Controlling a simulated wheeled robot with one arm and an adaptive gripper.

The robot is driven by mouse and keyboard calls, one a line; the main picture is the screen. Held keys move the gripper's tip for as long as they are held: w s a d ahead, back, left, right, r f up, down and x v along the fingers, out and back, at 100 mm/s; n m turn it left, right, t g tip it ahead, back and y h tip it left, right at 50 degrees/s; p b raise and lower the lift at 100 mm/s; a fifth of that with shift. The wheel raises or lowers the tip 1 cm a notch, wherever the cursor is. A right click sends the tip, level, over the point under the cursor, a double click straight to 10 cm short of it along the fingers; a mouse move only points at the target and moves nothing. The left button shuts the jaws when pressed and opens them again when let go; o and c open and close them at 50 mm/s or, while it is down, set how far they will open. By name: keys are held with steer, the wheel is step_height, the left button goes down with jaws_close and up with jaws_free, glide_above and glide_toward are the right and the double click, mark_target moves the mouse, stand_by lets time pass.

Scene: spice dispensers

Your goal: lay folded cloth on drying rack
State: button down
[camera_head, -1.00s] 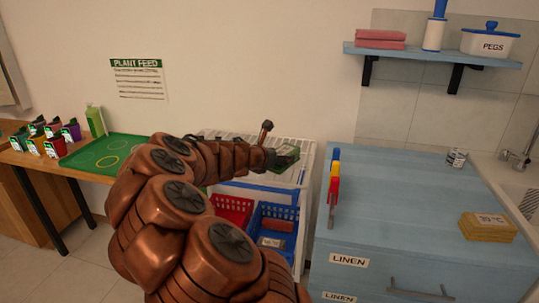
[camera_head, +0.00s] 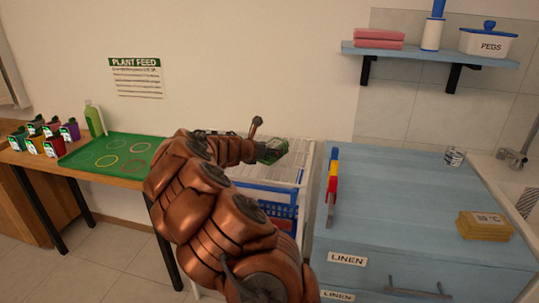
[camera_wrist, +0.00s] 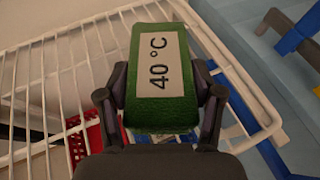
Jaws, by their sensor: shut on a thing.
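The folded cloth (camera_wrist: 160,75) is green with a white label reading 40 °C. My gripper (camera_wrist: 165,105) is shut on it, with one dark finger at each side in the wrist view. The cloth also shows in the head view (camera_head: 271,152), at the end of my arm. The drying rack (camera_wrist: 60,70) is a white wire grid. In the wrist view its bars lie beneath and around the cloth; I cannot tell whether the cloth touches them. In the head view the rack (camera_head: 299,160) stands left of the blue cabinet, partly hidden by my arm.
Blue (camera_head: 268,210) and red (camera_wrist: 83,140) baskets sit below the rack. A green mat (camera_head: 115,155) lies on the wooden table.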

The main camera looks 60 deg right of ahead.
steer(key=shift+f, duration=1.1)
steer(key=shift+f, duration=0.1)
steer(key=shift+c, duration=0.5)
jaws_free()
steer(key=v, duration=1.2)
